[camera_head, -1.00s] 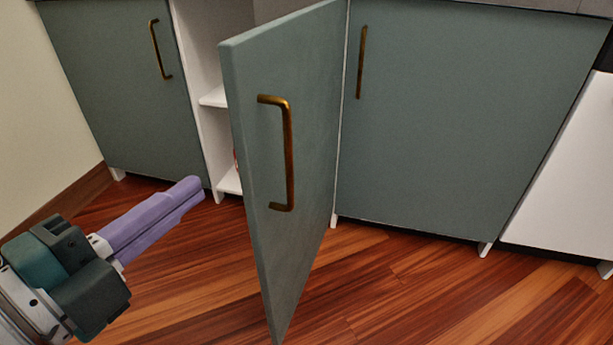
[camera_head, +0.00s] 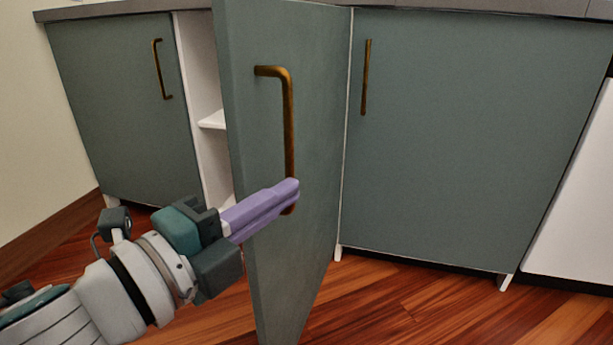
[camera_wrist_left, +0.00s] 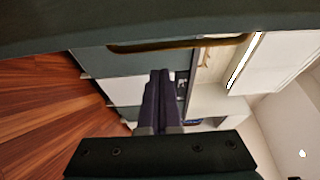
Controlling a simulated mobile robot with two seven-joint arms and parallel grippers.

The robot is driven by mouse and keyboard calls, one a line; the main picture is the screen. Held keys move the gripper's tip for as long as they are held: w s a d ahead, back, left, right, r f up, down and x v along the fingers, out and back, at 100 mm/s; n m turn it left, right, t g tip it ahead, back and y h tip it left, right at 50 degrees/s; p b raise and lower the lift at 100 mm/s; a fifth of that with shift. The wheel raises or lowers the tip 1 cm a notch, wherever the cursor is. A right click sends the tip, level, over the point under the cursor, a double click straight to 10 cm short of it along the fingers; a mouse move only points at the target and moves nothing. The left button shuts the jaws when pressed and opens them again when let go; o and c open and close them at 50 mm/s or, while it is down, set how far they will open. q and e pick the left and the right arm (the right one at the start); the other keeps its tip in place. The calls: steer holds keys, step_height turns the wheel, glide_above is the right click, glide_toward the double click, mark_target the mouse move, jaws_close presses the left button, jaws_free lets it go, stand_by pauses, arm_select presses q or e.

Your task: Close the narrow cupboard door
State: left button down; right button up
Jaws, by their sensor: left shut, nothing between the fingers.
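The narrow cupboard door (camera_head: 318,150) is grey-green and stands wide open, its outer face with a brass handle (camera_head: 289,125) towards the right. My left gripper (camera_head: 296,186) is shut and empty. Its purple fingers overlap the lower end of the handle in the head view; I cannot tell whether they touch it or the door. In the left wrist view the shut fingers (camera_wrist_left: 158,78) point towards a scene with a grey-green panel across the top and a brass handle (camera_wrist_left: 180,44) on it. My right gripper is not in view.
The narrow cupboard's opening shows a white shelf (camera_head: 212,121), partly hidden by the door. A closed cupboard (camera_head: 118,110) stands to the left and a wide closed one (camera_head: 460,150) to the right. Wooden floor (camera_head: 400,295) is clear in front.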

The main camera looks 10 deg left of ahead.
mark_target(242, 196)
arm_select(q)
steer(key=shift+a+f, duration=0.1)
steer(key=shift+a, duration=1.85)
steer(key=shift+a+b, duration=0.1)
steer(key=shift+b, duration=0.25)
